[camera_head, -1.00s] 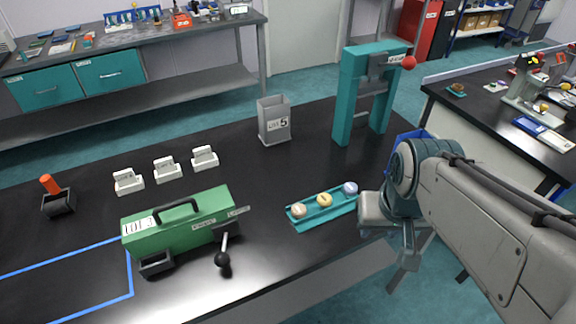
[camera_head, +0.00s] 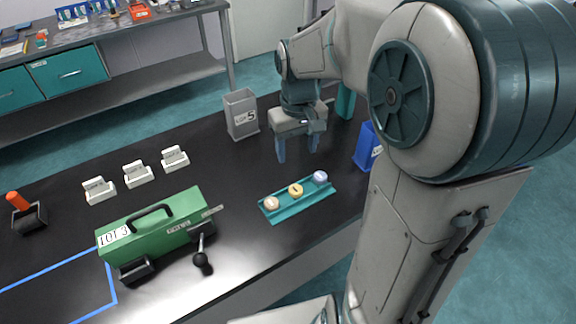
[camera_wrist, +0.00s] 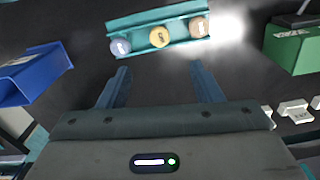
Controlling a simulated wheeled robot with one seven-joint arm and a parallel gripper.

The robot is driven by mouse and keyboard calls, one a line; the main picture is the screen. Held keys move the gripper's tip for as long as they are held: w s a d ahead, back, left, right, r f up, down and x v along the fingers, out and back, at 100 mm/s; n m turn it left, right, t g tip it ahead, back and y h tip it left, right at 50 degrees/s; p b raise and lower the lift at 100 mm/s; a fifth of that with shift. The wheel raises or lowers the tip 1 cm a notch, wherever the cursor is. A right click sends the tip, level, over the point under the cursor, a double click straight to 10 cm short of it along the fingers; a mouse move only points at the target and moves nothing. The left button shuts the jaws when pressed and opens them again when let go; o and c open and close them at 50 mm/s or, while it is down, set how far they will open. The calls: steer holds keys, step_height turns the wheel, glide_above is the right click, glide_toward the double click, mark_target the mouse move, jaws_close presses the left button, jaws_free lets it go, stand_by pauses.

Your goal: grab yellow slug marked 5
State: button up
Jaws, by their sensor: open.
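The yellow slug (camera_head: 296,190) sits in the middle of a teal tray (camera_head: 312,200), between an orange-tan slug (camera_head: 272,203) and a lavender slug (camera_head: 320,177). In the wrist view the yellow slug (camera_wrist: 159,37) also lies between the two others; its mark is too small to read surely. My gripper (camera_head: 297,158) is open and empty, fingers pointing down, above the table behind the tray. In the wrist view the gripper (camera_wrist: 160,78) has its fingers wide apart, with the tray beyond the tips.
A grey bin marked 5 (camera_head: 241,114) stands left of my gripper. A blue bin (camera_head: 367,147) stands to the right. A green device marked LOT 3 (camera_head: 160,225) with a black-knobbed lever is left of the tray. Several white holders (camera_head: 136,173) stand further left.

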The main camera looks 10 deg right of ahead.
mark_target(296, 189)
step_height(296, 189, down, 14)
steer(key=shift+r+p, duration=0.1)
steer(key=shift+p, duration=0.25)
stand_by(0.4)
steer(key=c, duration=1.1)
